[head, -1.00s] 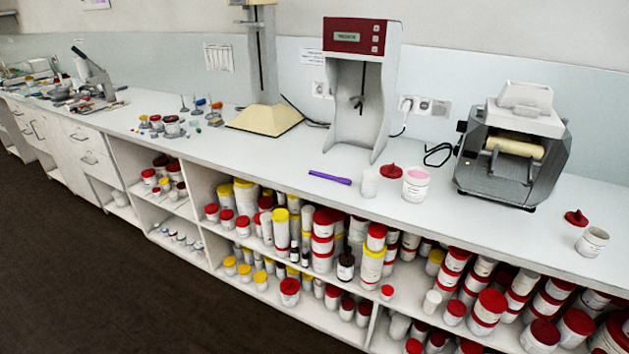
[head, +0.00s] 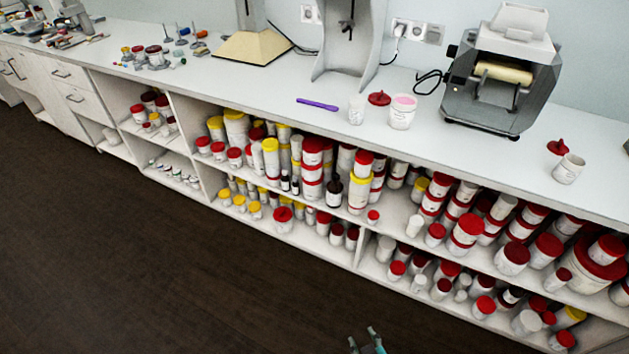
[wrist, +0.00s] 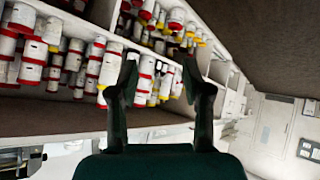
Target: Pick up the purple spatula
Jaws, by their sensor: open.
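The purple spatula (head: 318,104) lies flat on the white counter (head: 225,83) in the head view, left of a small white cup and in front of the grey stand. My gripper (head: 366,340) shows at the bottom edge of the head view, low over the dark floor and well away from the spatula. In the wrist view my gripper (wrist: 158,78) is open, with nothing between its fingers. The spatula cannot be made out in the wrist view.
A white cup (head: 356,111), a red lid (head: 379,98) and a tub with pink contents (head: 402,112) stand right of the spatula. A roller mill (head: 502,78) stands further right. Shelves below hold many jars. The floor (head: 200,290) in front is clear.

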